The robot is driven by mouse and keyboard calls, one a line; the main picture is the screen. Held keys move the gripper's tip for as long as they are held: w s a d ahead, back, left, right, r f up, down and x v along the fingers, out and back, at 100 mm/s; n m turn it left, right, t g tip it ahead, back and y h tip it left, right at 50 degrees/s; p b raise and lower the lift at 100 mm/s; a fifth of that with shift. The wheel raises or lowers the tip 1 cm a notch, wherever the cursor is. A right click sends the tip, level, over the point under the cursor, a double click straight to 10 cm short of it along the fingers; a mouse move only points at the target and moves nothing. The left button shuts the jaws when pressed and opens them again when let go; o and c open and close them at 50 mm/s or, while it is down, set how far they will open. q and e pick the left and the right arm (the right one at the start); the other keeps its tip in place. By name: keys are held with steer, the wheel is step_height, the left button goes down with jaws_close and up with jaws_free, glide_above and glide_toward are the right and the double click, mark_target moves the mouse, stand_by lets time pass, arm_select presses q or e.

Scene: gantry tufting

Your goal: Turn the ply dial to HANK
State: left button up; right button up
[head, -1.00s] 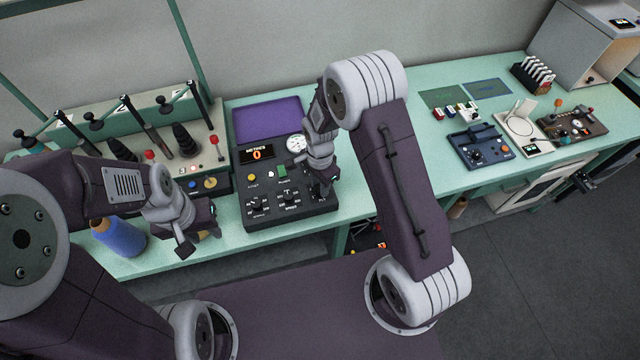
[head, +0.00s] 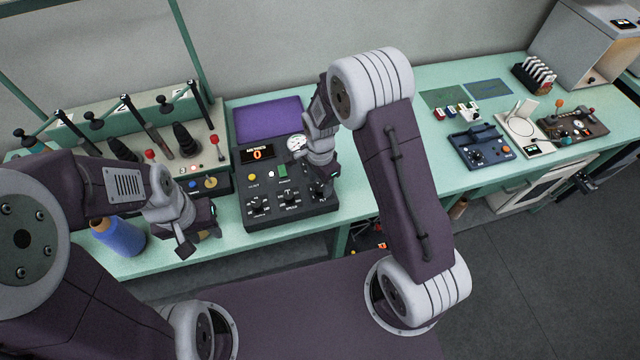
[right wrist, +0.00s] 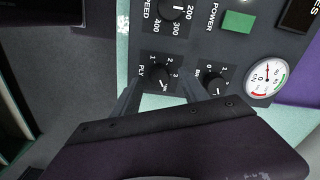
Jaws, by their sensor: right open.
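The ply dial (right wrist: 158,73) is a black knob on the dark control panel, with PLY and the numbers 1, 2 and 3 beside it in the right wrist view. A small pale mark shows at its lower right edge, but I cannot tell whether it is the pointer or lettering. My right gripper (right wrist: 160,94) is open and empty, with a fingertip on either side below the dial. In the head view my right gripper (head: 325,178) is over the panel's right front corner and partly hides the dial. My left gripper (head: 200,232) is left of the panel; its jaws are unclear.
The panel (head: 270,217) also carries a SPEED dial (right wrist: 172,10), another dial (right wrist: 214,82), a green POWER button (right wrist: 237,22) and a round gauge (right wrist: 267,78). A blue spool (head: 122,238) stands at left.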

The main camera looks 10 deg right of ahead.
mark_target(320, 188)
step_height(320, 188, up, 8)
steer(key=shift+f+b, duration=0.15)
steer(key=shift+b, duration=0.3)
steer(key=s+d+n+t+b, duration=0.1)
steer(key=s+d+n, duration=0.5)
steer(key=s+n, duration=0.7)
steer(key=shift+f+b, duration=0.4)
steer(key=shift+b, duration=0.45)
